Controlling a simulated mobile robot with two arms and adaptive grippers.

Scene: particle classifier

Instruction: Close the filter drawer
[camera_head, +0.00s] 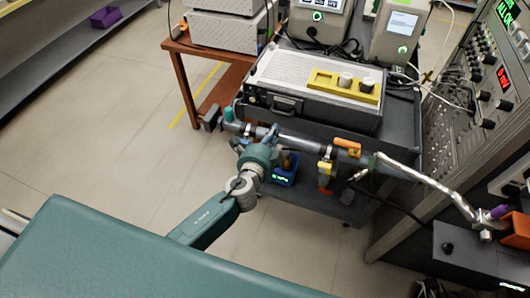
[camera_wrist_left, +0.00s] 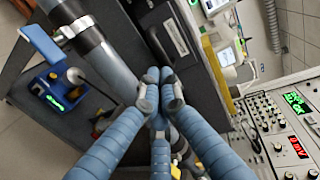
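A grey instrument box (camera_head: 315,82) with a perforated top sits on the dark cart. Its front has a black handle (camera_head: 284,103), which also shows in the wrist view (camera_wrist_left: 176,38). I take this handled front to be the filter drawer; I cannot tell how far out it stands. My left gripper (camera_head: 271,134) is below the handle, by the grey pipe along the cart's front, and appears apart from the handle. In the wrist view its blue fingers (camera_wrist_left: 159,88) are drawn together at the tips, with nothing visible between them. My right gripper is not in view.
The grey pipe (camera_head: 300,142) with orange and yellow valves (camera_head: 347,145) runs along the cart front. A yellow panel with knobs (camera_head: 343,86) lies on the box. A control panel (camera_head: 480,95) rises at right. Floor at left is clear.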

